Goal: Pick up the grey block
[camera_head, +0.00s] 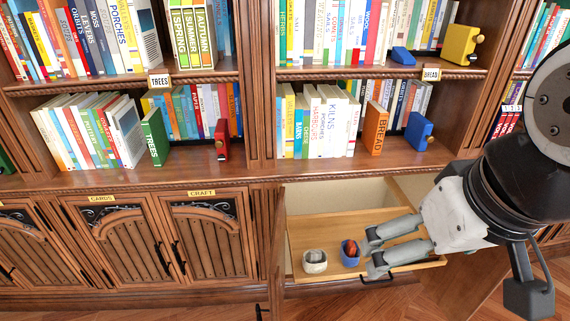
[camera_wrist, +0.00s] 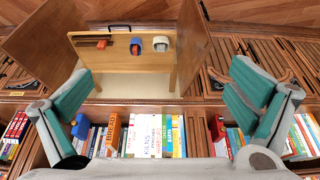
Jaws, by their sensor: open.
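No separate grey block can be made out for sure. A whitish-grey bowl (camera_head: 315,261) stands in the pulled-out wooden drawer (camera_head: 300,233), with a small greyish thing inside that is too small to identify. The bowl also shows in the wrist view (camera_wrist: 161,41). A blue bowl (camera_head: 350,258) with a reddish thing in it stands beside it, seen also in the wrist view (camera_wrist: 135,46). My gripper (camera_head: 372,252) is open and empty. In the head view its fingers overlap the drawer's right part; in the wrist view they are spread wide (camera_wrist: 162,75).
Bookshelves (camera_head: 110,179) stand above the drawer, with a red bookend (camera_head: 222,139) and a blue one (camera_head: 418,132). An open cabinet door (camera_wrist: 30,45) flanks the drawer.

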